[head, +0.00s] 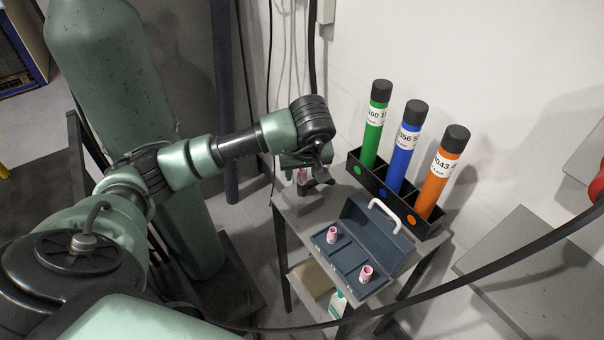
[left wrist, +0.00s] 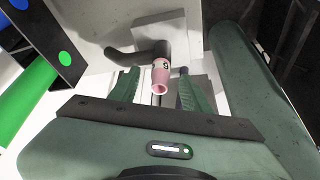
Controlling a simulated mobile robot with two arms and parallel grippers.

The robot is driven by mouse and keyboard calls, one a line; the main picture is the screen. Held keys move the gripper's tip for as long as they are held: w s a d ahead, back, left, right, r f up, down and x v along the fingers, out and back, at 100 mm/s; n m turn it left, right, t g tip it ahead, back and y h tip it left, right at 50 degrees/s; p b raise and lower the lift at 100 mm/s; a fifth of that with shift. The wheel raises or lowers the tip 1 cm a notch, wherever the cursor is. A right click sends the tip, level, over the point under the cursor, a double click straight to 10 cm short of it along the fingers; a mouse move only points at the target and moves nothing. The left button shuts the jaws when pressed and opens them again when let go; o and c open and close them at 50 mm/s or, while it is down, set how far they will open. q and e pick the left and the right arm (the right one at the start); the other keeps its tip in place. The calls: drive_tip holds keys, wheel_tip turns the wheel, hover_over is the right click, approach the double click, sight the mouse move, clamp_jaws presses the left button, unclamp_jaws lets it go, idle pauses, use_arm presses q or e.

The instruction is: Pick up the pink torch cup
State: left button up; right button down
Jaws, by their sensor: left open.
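A pink torch cup (left wrist: 161,78) with a dark mark sits on the end of a dark torch (left wrist: 127,54) in the left wrist view. It also shows in the head view (head: 303,175), partly hidden under my left gripper (head: 305,160). My left gripper is open, with its green fingers (left wrist: 157,88) on either side of the cup in the wrist picture. I cannot tell whether they touch it. Two more pink cups (head: 332,235) (head: 366,273) stand in the open blue toolbox (head: 399,246). My right gripper is not in view.
A black rack (head: 391,205) holding green, blue and orange tubes stands behind the toolbox on the small grey table (head: 289,205). A large green cylinder (head: 105,70) stands left of the table. A black cable (head: 470,279) crosses the foreground at the right.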

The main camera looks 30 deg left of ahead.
sight(302, 170)
use_arm(q)
drive_tip(key=c, duration=0.8)
clamp_jaws()
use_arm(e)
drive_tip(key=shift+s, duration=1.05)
use_arm(q)
drive_tip(key=shift+r, duration=0.1)
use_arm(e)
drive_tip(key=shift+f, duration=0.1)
